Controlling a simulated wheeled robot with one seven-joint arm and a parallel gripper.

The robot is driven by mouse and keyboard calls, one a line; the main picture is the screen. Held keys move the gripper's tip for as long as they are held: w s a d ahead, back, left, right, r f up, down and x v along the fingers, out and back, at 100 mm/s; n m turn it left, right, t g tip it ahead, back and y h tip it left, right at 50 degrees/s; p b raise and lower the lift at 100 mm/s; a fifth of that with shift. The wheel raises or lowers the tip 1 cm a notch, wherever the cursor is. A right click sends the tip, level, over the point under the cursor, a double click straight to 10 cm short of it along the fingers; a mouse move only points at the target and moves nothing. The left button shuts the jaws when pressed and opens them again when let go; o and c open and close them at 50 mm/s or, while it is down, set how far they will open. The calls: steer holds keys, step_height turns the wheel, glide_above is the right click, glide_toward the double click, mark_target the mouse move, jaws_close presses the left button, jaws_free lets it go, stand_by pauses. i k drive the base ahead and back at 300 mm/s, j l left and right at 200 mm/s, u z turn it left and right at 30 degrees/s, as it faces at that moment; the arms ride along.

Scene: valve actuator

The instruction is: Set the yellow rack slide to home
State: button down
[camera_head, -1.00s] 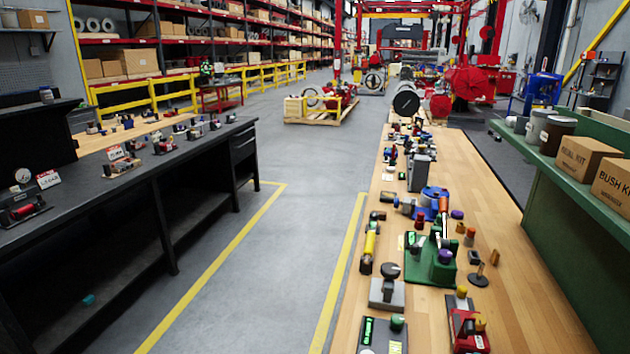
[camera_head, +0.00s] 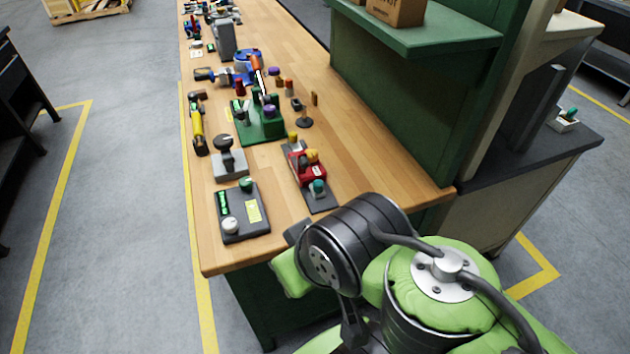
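I cannot tell for sure which device is the yellow rack slide. A yellow cylinder with dark ends (camera_head: 198,130) lies along the left edge of the wooden bench. A red device with a yellow-orange knob and a teal knob (camera_head: 308,170) stands on a dark plate near the bench's front. My folded green and black arm fills the lower right, close to the bench's front corner. I cannot make out my gripper's fingers in this view.
The wooden bench (camera_head: 360,150) has free room on its right side. A dark panel with knobs (camera_head: 242,212), a grey block with a black knob (camera_head: 229,160) and a green device (camera_head: 260,122) stand near. A green shelf (camera_head: 420,35) overhangs the right edge.

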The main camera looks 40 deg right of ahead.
mark_target(293, 143)
steer(key=i+j, duration=0.2)
steer(key=j, duration=0.15)
steer(key=i+j+u, duration=0.1)
steer(key=j, duration=0.3)
steer(key=i+j, duration=0.25)
steer(key=i+j+u, duration=0.1)
steer(key=j, duration=0.35)
steer(key=i+j+z, duration=0.2)
steer(key=i+z, duration=0.2)
steer(key=i+j+z, duration=0.4)
steer(key=i+z, duration=0.4)
steer(key=i+j+z, duration=0.15)
steer(key=i+z, duration=0.25)
steer(key=i+j+z, duration=0.2)
steer(key=z, duration=0.25)
